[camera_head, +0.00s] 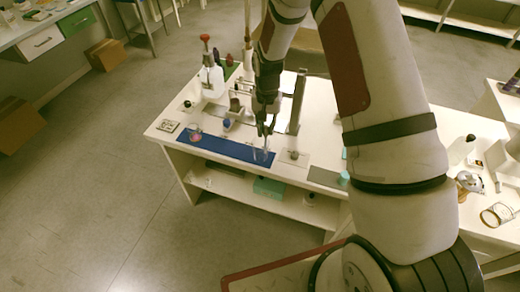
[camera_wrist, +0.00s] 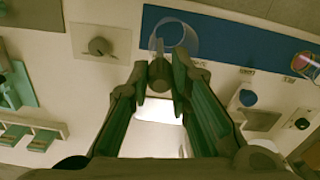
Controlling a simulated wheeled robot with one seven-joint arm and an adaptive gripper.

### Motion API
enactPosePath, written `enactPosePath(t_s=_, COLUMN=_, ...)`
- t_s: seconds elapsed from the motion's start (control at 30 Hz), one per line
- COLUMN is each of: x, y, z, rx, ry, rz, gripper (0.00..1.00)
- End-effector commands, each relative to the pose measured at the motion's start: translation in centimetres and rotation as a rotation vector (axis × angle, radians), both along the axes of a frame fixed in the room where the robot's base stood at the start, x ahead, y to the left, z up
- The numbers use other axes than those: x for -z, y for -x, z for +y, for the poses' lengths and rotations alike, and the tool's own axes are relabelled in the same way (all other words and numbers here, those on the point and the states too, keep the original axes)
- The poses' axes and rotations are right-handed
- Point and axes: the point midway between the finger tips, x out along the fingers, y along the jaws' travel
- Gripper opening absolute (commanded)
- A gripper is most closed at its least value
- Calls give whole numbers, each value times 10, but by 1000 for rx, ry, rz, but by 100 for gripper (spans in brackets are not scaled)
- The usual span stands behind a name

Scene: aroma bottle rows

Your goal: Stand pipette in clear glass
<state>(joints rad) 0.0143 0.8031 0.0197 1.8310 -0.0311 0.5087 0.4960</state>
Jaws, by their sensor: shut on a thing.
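My gripper (camera_head: 265,128) hangs over the front part of the white table. In the wrist view my gripper (camera_wrist: 161,80) is shut on a small dark rounded piece (camera_wrist: 160,70), which seems to be the end of the pipette; its thin length is hard to make out. The clear glass (camera_wrist: 181,36) stands on the blue mat just beyond the fingertips and is partly hidden by them. In the head view the clear glass (camera_head: 262,156) is at the mat's right end, just below my gripper. Whether the pipette's tip is inside the glass cannot be told.
The blue mat (camera_head: 225,148) runs along the table's front edge. A glass with pink contents (camera_head: 195,136) stands near its left end. A red-topped white bottle (camera_head: 211,78) stands at the back left. A dark upright post (camera_head: 298,102) rises right of my gripper.

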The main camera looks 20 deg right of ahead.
Motion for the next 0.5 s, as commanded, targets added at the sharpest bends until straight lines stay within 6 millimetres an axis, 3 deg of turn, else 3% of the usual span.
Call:
enactPosePath(t_s=0.2, x=0, y=0, z=0, rx=0, ry=0, rz=0, gripper=12)
enactPosePath(t_s=0.23, x=0, y=0, z=0, rx=0, ry=0, rz=0, gripper=25)
enactPosePath(t_s=0.3, x=0, y=0, z=0, rx=0, ry=0, rz=0, gripper=41)
enactPosePath(t_s=0.5, x=0, y=0, z=0, rx=0, ry=0, rz=0, gripper=42)
